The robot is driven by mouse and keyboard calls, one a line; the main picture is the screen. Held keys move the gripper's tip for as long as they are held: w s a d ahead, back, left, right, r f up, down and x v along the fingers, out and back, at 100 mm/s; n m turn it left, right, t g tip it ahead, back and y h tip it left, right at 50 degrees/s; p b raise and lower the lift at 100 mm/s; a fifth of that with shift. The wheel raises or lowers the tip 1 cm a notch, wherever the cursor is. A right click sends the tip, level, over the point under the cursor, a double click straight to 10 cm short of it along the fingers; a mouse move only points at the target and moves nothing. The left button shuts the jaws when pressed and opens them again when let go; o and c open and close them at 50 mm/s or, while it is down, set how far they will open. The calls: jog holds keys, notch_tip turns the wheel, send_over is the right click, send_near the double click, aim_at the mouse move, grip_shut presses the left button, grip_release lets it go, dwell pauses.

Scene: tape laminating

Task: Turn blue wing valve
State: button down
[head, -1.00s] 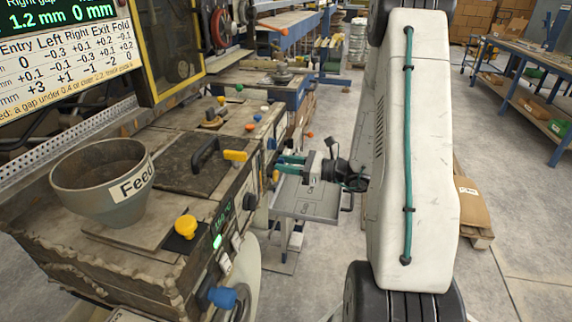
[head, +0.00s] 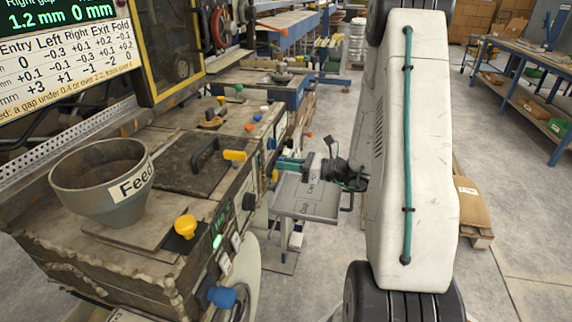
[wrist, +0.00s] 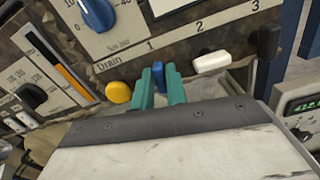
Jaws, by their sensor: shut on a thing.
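The blue wing valve (wrist: 158,73) shows in the wrist view on the front of the machine panel, near the label 1 and the word Drain. Only its narrow blue wing is visible, standing between the teal fingers of my gripper (wrist: 160,88). My gripper is shut on it, one finger on each side. In the head view my gripper (head: 289,162) reaches the machine's front from the right. The valve itself cannot be made out there.
In the wrist view a yellow knob (wrist: 118,92) sits close left of the fingers; a white handle (wrist: 211,61) and a black knob (wrist: 269,42) lie to the right. A large blue dial (wrist: 97,14) is above.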

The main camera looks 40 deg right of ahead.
jog(key=shift+w+d+f+m, duration=0.1)
jog(key=shift+f+m, duration=0.05)
jog(key=shift+m, duration=3.9)
jog(key=shift+f+m, duration=0.1)
jog(key=shift+m, duration=3.95)
jog(key=c, duration=1.5)
grip_release()
jog(key=v, duration=0.8)
